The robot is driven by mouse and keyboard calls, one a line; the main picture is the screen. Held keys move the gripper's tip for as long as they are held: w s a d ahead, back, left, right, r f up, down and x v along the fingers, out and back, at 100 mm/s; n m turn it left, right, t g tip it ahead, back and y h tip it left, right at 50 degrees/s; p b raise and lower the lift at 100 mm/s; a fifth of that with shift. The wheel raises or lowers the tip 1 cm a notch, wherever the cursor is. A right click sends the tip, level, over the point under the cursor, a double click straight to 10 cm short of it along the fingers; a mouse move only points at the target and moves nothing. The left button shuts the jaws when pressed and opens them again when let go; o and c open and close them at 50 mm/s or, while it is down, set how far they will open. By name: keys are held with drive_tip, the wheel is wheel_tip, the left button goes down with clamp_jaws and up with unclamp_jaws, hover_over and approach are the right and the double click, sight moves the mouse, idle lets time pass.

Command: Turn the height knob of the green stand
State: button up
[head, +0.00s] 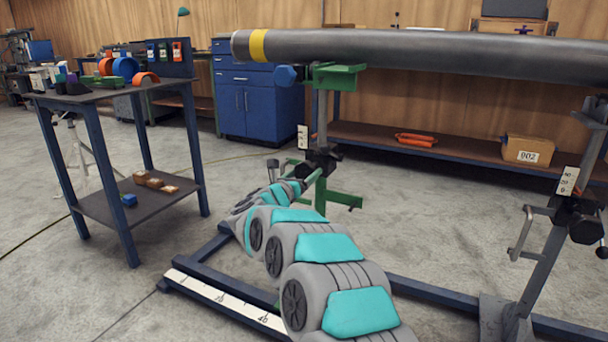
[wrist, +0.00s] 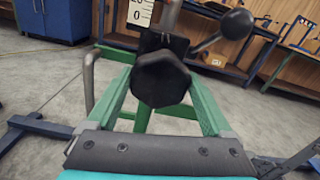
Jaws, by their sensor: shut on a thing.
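The green stand (head: 342,76) holds up the left part of the pipe with its green cradle. Its black faceted knob (wrist: 160,80) is centred in the wrist view, on a black collar around the post. In the head view the collar area (head: 322,158) is small and partly behind my gripper. My gripper (wrist: 160,100) reaches up to the knob from below in the wrist view, with one green finger on each side. It is shut on the knob. In the head view my gripper (head: 302,178) is partly hidden.
A lever with a black ball (wrist: 236,23) and a grey crank handle (wrist: 88,84) flank the knob. The grey pipe (head: 430,48) runs overhead. A grey stand (head: 540,270) is at the right. A work table (head: 100,92) is at the left. Blue floor rails lie below.

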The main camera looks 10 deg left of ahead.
drive_tip(key=shift+c, duration=1.2)
drive_tip(key=shift+n, duration=0.4)
drive_tip(key=n+p, duration=0.1)
drive_tip(key=n, duration=0.3)
drive_tip(key=shift+r+n+p, duration=0.1)
drive_tip(key=shift+n+p, duration=0.2)
drive_tip(key=n+p, duration=0.3)
drive_tip(key=n, duration=0.2)
drive_tip(key=shift+r+n, duration=0.1)
drive_tip(key=shift+n, duration=0.2)
drive_tip(key=n+p, duration=0.4)
drive_tip(key=n, duration=0.1)
drive_tip(key=shift+p, duration=0.35)
drive_tip(key=n+p, duration=0.3)
drive_tip(key=n, duration=0.1)
drive_tip(key=shift+a, duration=0.1)
drive_tip(key=shift+f+n+p, duration=0.25)
drive_tip(key=shift+n+p, duration=0.5)
drive_tip(key=shift+n, duration=0.15)
